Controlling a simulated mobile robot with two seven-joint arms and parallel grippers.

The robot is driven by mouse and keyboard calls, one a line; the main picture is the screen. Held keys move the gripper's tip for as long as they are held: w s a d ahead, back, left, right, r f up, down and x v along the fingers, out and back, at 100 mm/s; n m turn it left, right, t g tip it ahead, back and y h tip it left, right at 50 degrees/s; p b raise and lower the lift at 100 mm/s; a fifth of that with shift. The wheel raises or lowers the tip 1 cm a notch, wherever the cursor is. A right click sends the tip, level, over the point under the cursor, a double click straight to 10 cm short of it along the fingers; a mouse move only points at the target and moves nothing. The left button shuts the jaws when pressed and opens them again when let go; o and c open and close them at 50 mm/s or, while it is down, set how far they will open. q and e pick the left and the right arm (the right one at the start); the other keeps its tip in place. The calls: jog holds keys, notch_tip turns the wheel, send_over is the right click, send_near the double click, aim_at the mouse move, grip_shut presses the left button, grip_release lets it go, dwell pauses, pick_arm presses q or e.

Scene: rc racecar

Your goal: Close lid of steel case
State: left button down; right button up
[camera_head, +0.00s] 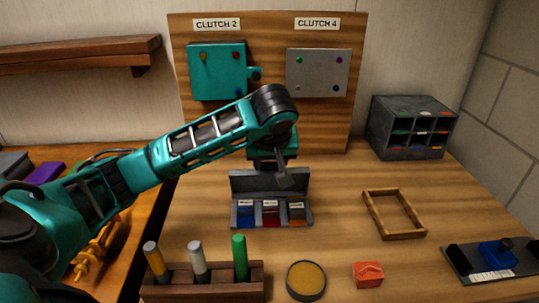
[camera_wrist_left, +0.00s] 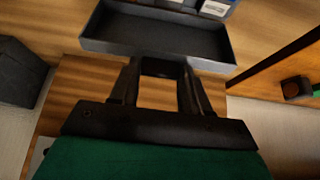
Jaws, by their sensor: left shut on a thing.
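The grey steel case (camera_head: 271,224) sits on the wooden table, with its lid (camera_head: 243,184) standing open at the back. Blue, red and orange compartments with white labels show inside. My left gripper (camera_head: 284,178) is at the lid's top edge, its arm reaching in from the left. In the left wrist view the lid (camera_wrist_left: 155,37) lies ahead of the fingers of my left gripper (camera_wrist_left: 161,68). They are shut on a dark tab at the lid's near edge. The right gripper is in neither view.
A rack of pens (camera_head: 203,284), a round tin (camera_head: 306,281) and a red box (camera_head: 367,274) stand in front. A wooden frame (camera_head: 394,233) lies to the right, a drawer unit (camera_head: 413,128) behind it. A clutch board (camera_head: 270,120) stands at the back.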

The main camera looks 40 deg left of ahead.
pick_arm(q)
jog(key=shift+s+d+t, duration=0.3)
jog(key=shift+s, duration=0.05)
jog(key=shift+y, duration=0.3)
jog(key=c, duration=0.5)
grip_release()
jog(key=shift+v, duration=6.4)
